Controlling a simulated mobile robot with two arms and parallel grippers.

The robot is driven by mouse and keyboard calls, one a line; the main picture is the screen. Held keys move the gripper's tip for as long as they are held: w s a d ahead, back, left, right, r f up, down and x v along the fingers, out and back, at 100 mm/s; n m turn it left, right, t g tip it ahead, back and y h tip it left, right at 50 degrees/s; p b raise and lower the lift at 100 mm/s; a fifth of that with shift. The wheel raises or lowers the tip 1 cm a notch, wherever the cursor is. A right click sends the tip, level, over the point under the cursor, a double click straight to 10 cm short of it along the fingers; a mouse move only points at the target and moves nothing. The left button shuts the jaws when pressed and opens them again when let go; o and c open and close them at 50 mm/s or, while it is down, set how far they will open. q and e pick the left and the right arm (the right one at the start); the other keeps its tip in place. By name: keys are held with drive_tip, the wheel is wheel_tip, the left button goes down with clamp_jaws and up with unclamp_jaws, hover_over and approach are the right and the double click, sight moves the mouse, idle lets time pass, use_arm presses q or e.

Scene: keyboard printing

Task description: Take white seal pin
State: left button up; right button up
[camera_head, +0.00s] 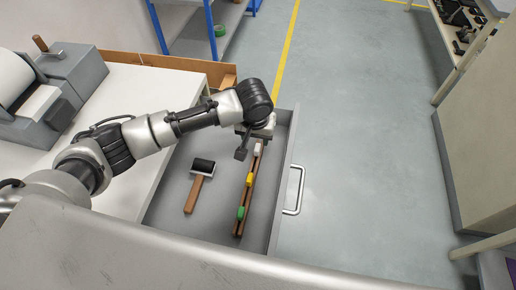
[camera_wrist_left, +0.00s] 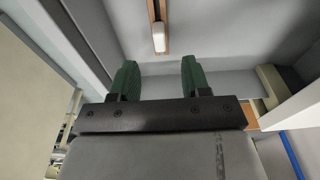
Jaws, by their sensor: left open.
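The white seal pin (camera_head: 257,149) sits at the far end of a narrow wooden rack (camera_head: 246,195) inside the open grey drawer. It also shows in the left wrist view (camera_wrist_left: 159,38), upper middle, at the end of the brown rack. My left gripper (camera_wrist_left: 158,78) is open and empty, its two green fingers apart. The pin appears ahead of the gap between them, not between the fingers. In the head view the left gripper (camera_head: 242,152) hangs over the drawer's far end, close beside the pin. The right gripper is not in view.
A yellow pin (camera_head: 249,180) and a green pin (camera_head: 241,212) sit nearer on the rack. A black roller with a wooden handle (camera_head: 192,194) lies left in the drawer. The drawer's wall and handle (camera_head: 298,190) stand at right, with open floor beyond.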

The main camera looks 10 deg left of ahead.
sight(257, 147)
use_arm(q)
drive_tip(key=f, duration=0.2)
drive_tip(key=w+f, duration=0.1)
drive_tip(key=f, duration=0.4)
drive_tip(key=shift+w+f, duration=0.15)
drive_tip(key=shift+f, duration=0.1)
drive_tip(key=shift+c, duration=0.5)
clamp_jaws()
wheel_tip(257, 147, up, 10)
drive_tip(key=shift+r, duration=0.1)
drive_tip(key=c, duration=0.5)
unclamp_jaws()
clamp_jaws()
